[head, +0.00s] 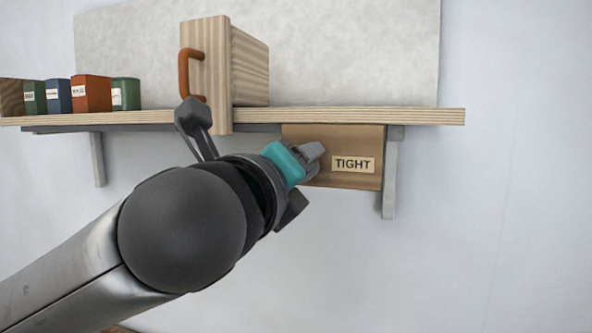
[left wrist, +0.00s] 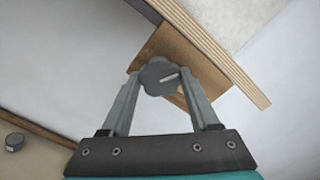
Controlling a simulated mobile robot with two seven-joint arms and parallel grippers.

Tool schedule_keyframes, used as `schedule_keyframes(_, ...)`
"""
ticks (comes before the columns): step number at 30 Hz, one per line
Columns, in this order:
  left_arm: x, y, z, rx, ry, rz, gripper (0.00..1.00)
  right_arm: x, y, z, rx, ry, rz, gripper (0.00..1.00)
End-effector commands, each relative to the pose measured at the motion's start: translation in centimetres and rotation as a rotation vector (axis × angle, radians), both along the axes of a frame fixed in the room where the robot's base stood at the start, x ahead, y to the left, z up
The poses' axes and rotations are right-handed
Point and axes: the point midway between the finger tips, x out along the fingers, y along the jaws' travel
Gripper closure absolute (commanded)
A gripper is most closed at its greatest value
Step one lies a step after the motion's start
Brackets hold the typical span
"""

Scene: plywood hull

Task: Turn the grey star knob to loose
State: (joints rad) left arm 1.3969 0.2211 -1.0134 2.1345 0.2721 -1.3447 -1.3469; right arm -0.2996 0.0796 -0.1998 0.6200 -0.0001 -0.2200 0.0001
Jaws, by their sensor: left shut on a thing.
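The grey star knob (left wrist: 157,76) sits on a brown panel (head: 354,145) under the shelf. A pale pointer mark shows on its face in the left wrist view. My left gripper (left wrist: 160,84) is shut on the knob, one finger on each side. In the head view my left gripper (head: 312,160) reaches the panel and mostly hides the knob. A label reading TIGHT (head: 353,164) is on the panel right of the gripper. Any other label there is hidden by my arm. My right gripper is not in view.
The wooden shelf (head: 400,116) runs just above the gripper, with a bracket (head: 389,180) right of the panel. On it stand a wooden box with an orange handle (head: 184,72) and several coloured containers (head: 91,94). The wall below is clear.

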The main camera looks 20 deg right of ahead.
Motion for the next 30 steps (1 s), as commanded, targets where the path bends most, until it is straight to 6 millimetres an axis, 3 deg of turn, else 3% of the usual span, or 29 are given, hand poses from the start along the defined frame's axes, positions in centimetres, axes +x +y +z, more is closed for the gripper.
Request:
schedule_keyframes(15,-0.03,-0.12,-0.06,-0.328,0.225,-0.002,0.94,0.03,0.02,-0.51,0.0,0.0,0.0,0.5)
schedule_keyframes(30,-0.03,-0.1,0.03,-0.421,0.287,-0.001,0.94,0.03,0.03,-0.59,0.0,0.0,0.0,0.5)
